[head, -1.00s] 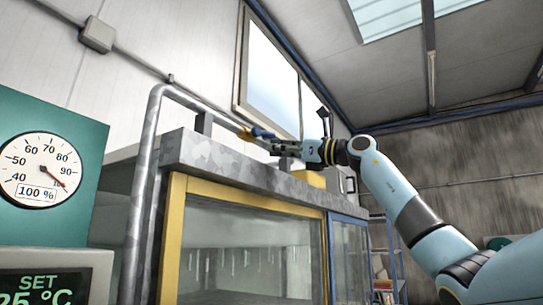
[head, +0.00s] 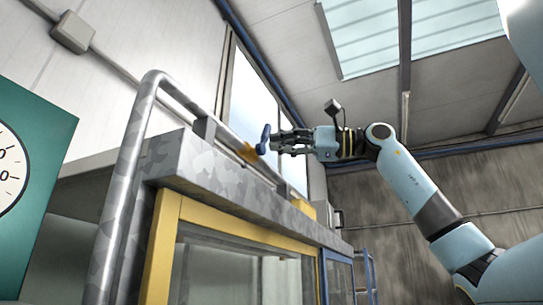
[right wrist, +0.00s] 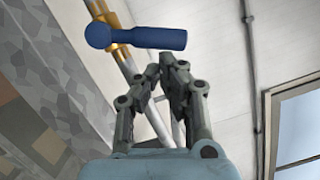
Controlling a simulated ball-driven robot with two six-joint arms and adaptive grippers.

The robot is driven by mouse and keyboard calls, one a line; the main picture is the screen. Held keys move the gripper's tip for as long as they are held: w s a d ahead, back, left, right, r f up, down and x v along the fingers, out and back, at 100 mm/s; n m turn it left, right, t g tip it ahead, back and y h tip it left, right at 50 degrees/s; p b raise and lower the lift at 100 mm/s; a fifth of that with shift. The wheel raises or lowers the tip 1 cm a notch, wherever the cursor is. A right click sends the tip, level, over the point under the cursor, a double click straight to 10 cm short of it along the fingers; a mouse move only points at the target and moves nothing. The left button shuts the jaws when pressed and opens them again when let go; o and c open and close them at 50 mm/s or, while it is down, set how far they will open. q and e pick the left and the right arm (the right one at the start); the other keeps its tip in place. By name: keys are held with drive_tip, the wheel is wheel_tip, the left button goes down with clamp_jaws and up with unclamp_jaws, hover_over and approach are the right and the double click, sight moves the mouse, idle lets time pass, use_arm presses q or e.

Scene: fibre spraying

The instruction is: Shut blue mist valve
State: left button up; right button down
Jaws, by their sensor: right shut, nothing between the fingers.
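The blue valve handle (head: 264,139) sits on a brass valve body (head: 248,154) on the grey pipe above the cabinet. In the right wrist view the handle (right wrist: 150,38) lies crosswise to the pipe, over the brass fitting (right wrist: 120,52). My right gripper (head: 274,143) is just right of the handle in the head view. In the right wrist view its fingers (right wrist: 167,66) are shut and empty, just below the handle's side. I cannot tell whether the fingertips touch it. My left gripper is not in view.
The grey pipe (head: 126,180) bends up and runs along the wall over the speckled cabinet top (head: 215,165). The yellow-framed glass cabinet (head: 160,240) stands below. A teal gauge panel (head: 50,125) is at the left. Open air surrounds my right arm.

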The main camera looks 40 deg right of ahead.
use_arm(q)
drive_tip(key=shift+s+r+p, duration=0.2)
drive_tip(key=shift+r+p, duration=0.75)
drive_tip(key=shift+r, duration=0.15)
use_arm(e)
drive_tip(key=shift+s+a+r, duration=0.25)
drive_tip(key=shift+a+r, duration=0.2)
drive_tip(key=shift+r, duration=0.05)
drive_tip(key=shift+s+a+r, duration=0.25)
drive_tip(key=shift+a+r, duration=0.2)
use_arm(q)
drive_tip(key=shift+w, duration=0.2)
